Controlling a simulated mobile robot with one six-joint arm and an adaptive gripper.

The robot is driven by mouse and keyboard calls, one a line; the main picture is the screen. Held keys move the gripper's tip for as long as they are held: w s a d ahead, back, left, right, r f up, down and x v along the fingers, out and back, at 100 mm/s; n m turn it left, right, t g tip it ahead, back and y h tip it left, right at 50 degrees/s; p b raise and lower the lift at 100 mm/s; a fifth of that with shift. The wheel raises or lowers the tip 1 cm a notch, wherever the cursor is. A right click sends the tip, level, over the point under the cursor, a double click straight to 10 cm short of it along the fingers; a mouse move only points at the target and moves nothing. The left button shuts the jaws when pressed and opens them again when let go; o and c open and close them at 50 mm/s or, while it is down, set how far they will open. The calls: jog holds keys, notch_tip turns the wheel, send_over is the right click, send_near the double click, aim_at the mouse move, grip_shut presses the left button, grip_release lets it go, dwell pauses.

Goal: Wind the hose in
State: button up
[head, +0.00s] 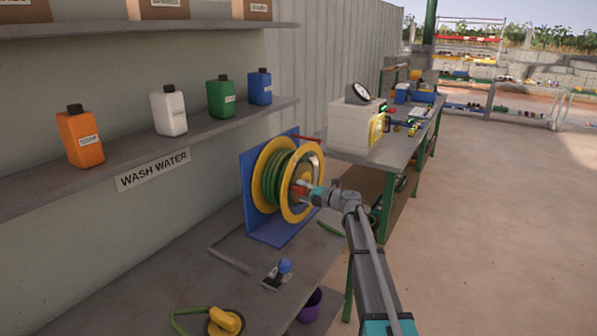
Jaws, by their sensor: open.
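A hose reel with yellow rims (262,176) stands on the bench against a blue backing plate (249,206). Green hose (275,177) is wound on its drum. A length of green hose (330,229) lies at the right of the reel, near the bench edge. Another green piece (178,322) lies by a yellow fitting (226,321) at the front. My gripper (302,189) is at the reel's near face, close to a red part at its centre. It is open; the fingertips are small here, and I cannot tell whether they touch the red part.
A blue-knobbed device (284,267) sits on the bench in front of the reel. Orange, white, green and blue bottles stand on the shelf (140,165) above. A second table (425,117) with a beige box (352,127) is behind. Open floor (490,220) lies to the right.

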jog(key=shift+s+a+f+n, duration=0.2)
jog(key=shift+s+a+n, duration=0.1)
jog(key=shift+s+n, duration=0.4)
jog(key=s+a+f+n+g+h+p, duration=0.1)
jog(key=s+f+n+g+h+p, duration=0.2)
jog(key=s+n, duration=0.75)
jog(key=s+a+f+n+g+h+p, duration=0.1)
jog(key=s+f+n+g+h, duration=0.3)
jog(key=s+n, duration=0.6)
jog(key=s+d+f+n+g+h+p, duration=0.1)
jog(key=s+d+n+h, duration=0.2)
jog(key=s+n, duration=0.6)
jog(key=s+d+f+n+g+h+p, duration=0.1)
jog(key=s+d+f+n+g+h, duration=0.1)
jog(key=s+d+n, duration=0.4)
jog(key=shift+s+f+n+h+p, duration=0.3)
jog(key=shift+s+n+h, duration=0.6)
jog(key=shift+s+n, duration=1.35)
